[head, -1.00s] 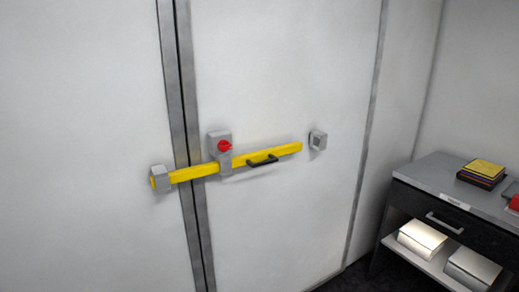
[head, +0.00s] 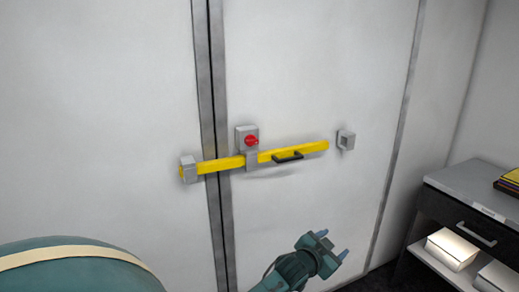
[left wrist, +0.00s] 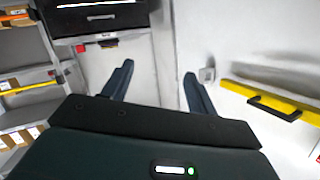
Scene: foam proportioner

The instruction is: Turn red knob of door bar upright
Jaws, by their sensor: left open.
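The red knob (head: 251,141) sits on a grey housing (head: 240,131) on the white double door, just above the yellow door bar (head: 310,149). I cannot tell exactly how the knob is turned. The bar crosses the door seam and slopes slightly up to the right; its right end stops short of a grey wall bracket (head: 345,140). A black handle (head: 287,156) is on the bar. My left gripper (head: 333,244) is open and empty, below and right of the knob. In the left wrist view, the bar (left wrist: 292,98) is at the right, beyond the open fingers (left wrist: 158,70); the knob does not show.
A dark cabinet with a grey top (head: 470,186) stands at the right, with a yellow-topped stack (head: 509,181) on it and a white box (head: 452,248) on its lower shelf. The door face around the bar is clear. Shelving (left wrist: 30,75) shows in the left wrist view.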

